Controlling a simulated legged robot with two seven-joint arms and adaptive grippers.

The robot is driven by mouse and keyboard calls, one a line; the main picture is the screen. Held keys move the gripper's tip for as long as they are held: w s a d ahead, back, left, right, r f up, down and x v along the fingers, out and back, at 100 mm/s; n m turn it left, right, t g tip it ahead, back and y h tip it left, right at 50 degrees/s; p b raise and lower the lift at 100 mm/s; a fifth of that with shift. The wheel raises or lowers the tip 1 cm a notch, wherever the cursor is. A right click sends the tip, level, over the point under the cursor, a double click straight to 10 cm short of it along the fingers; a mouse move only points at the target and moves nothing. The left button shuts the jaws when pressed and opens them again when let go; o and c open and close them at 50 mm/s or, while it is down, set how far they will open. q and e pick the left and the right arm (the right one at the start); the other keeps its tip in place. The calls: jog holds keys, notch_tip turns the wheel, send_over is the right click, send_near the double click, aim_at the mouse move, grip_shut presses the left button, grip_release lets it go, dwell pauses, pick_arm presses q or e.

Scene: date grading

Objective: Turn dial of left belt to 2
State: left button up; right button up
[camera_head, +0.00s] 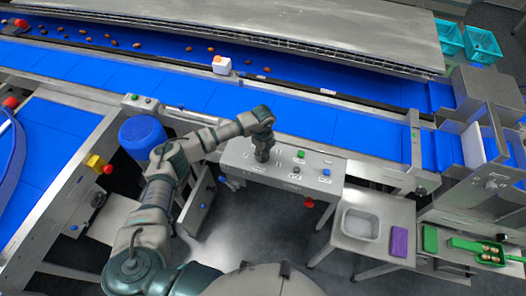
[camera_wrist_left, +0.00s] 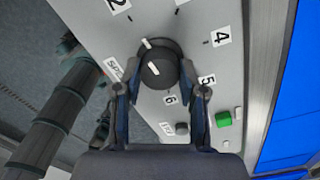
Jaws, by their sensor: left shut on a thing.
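The grey control panel (camera_head: 235,160) stands in front of the belts. My left gripper (camera_head: 262,152) reaches down onto its left part. In the left wrist view, the fingers of my left gripper (camera_wrist_left: 159,82) are shut on the black dial (camera_wrist_left: 160,70), one on each side. The dial carries white marks on its top and upper-left edge; which number it points at is not clear. Labels 2 (camera_wrist_left: 117,4), 4 (camera_wrist_left: 221,37), 5 (camera_wrist_left: 207,80) and 6 (camera_wrist_left: 170,100) surround it. In the head view the gripper hides most of the dial. My right gripper is not in view.
A second, smaller knob (camera_wrist_left: 181,128) and a green button (camera_wrist_left: 223,118) sit nearby on the panel. A blue button (camera_head: 326,172) is at its right. Blue belts (camera_head: 290,116) run behind. A side table with a metal tray (camera_head: 361,224) and purple block (camera_head: 399,242) stands right.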

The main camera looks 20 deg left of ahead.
aim_at(263, 152)
pick_arm(q)
jog(key=shift+w+r, duration=0.2)
dwell(0.4)
jog(key=o, duration=0.9)
jog(key=shift+o, duration=1.2)
jog(key=shift+f, duration=0.15)
notch_tip(263, 152, up, 12)
jog(key=shift+f, duration=0.1)
